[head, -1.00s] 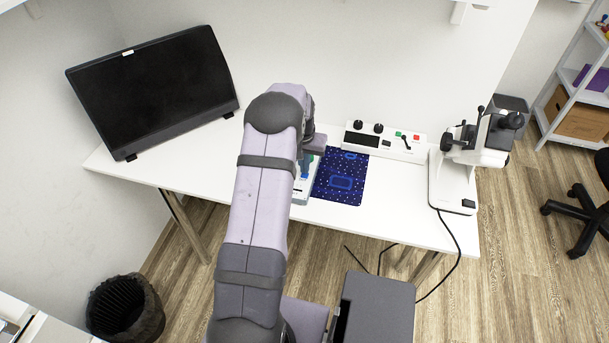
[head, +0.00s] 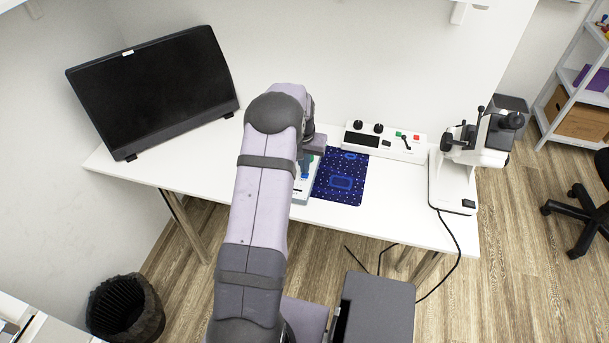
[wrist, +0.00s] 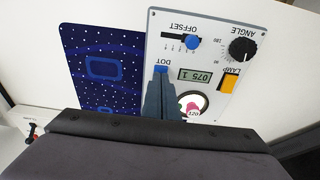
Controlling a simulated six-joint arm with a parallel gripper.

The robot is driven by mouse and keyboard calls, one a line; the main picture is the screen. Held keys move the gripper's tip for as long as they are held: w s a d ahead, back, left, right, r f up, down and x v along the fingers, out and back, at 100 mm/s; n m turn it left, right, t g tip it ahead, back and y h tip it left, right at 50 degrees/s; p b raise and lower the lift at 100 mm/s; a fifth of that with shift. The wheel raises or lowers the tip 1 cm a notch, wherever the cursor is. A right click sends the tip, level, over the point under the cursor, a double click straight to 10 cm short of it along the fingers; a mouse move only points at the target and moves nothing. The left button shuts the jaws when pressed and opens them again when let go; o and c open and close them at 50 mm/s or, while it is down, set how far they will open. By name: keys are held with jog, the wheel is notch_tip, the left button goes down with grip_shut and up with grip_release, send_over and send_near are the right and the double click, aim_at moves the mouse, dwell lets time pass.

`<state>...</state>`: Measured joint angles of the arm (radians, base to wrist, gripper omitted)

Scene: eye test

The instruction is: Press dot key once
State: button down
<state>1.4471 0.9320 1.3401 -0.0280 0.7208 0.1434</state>
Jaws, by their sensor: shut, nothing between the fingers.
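The light grey panel (wrist: 215,60) lies on the white table and shows upside down in the wrist view. The blue dot key (wrist: 161,69) sits beside its DOT label on the panel's left side. My gripper (wrist: 160,79) is shut and empty, with its tips right at the near edge of the dot key and partly covering it. I cannot tell whether they touch it. In the head view my gripper (head: 304,173) is over the panel (head: 302,194), mostly behind my own arm, and the dot key cannot be made out.
The panel also bears a blue OFFSET slider (wrist: 192,42), a black ANGLE knob (wrist: 243,49), an orange LAMP switch (wrist: 228,82) and a display (wrist: 201,75). A blue dotted mat (wrist: 103,68) lies beside it. A control box (head: 385,141) and a microscope-like device (head: 455,175) stand to the right.

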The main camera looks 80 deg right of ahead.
jog(key=shift+f+b, duration=0.45)
jog(key=shift+f, duration=0.3)
dwell(0.8)
jog(key=shift+r, duration=0.1)
notch_tip(320, 180, up, 8)
jog(key=p, duration=0.5)
dwell(0.5)
jog(key=shift+r+p, duration=0.95)
dwell(4.0)
